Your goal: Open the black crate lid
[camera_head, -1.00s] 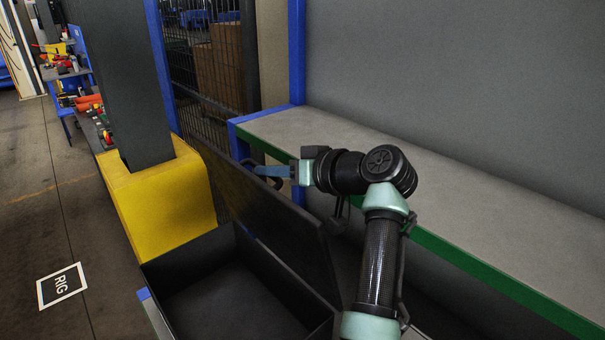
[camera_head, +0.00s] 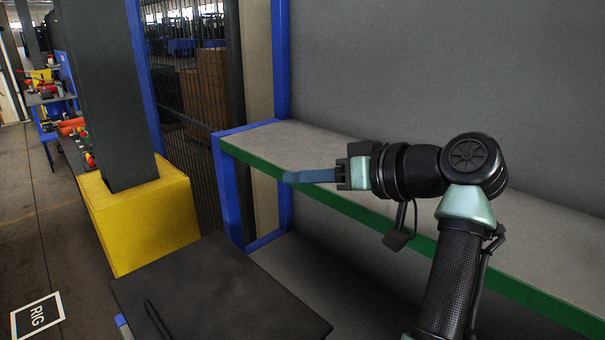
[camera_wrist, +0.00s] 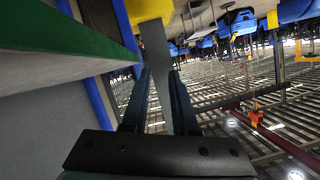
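The black crate lid (camera_head: 225,290) lies flat over the crate in the head view, at the bottom middle. A thin dark handle (camera_head: 157,318) runs along its left side. The crate's inside and most of its body are hidden under the lid or out of the picture. My gripper (camera_head: 312,176) is up and to the right of the lid, apart from it, in front of the shelf's green edge. In the wrist view my gripper's two blue fingers (camera_wrist: 161,78) stand apart with nothing between them.
A grey shelf (camera_head: 320,143) with a green edge and blue posts runs behind my arm. A dark column in a yellow base (camera_head: 140,220) stands left of the crate. A mesh fence (camera_head: 190,90) is behind. Open floor (camera_head: 45,245) lies at far left.

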